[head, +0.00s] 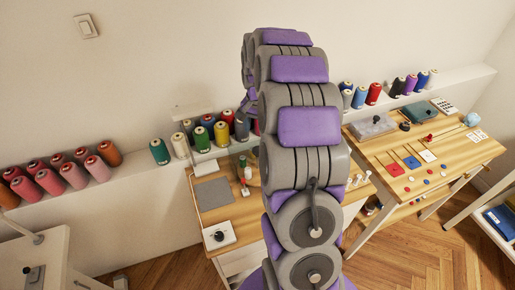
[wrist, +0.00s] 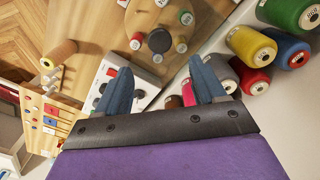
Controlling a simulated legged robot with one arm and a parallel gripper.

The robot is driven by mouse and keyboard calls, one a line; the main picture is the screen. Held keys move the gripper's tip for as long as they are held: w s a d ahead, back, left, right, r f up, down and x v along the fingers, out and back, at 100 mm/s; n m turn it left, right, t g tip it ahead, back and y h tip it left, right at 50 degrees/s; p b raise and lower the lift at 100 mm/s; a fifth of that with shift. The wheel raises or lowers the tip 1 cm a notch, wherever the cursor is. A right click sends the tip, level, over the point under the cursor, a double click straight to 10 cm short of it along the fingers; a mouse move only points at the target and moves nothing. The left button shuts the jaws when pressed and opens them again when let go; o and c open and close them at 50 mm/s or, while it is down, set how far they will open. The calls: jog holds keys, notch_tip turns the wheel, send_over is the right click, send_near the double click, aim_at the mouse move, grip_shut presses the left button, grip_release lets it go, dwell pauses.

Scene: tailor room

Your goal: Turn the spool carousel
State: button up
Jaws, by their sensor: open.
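The spool carousel shows in the wrist view as a dark round hub (wrist: 159,40) with several small spools around it, among them a red-topped one (wrist: 137,41) and a green-topped one (wrist: 187,18). It stands on a wooden worktop, beyond my fingertips. My gripper (wrist: 161,65) is open, its two blue fingers spread wide with nothing held between them. In the head view my own arm covers most of the carousel. Only a few small spools (head: 247,173) show at the arm's left edge.
A white box with dark knobs (wrist: 143,88) lies behind and between my fingers. Large thread cones (wrist: 252,45) stand close at the right in the wrist view. The wooden worktop (head: 215,218) holds a grey mat (head: 212,192) and a white dial box (head: 219,236).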

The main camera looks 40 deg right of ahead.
aim_at(258, 149)
notch_tip(258, 149, down, 10)
jog(key=shift+r+b, duration=0.2)
jog(key=shift+b, duration=0.75)
grip_shut()
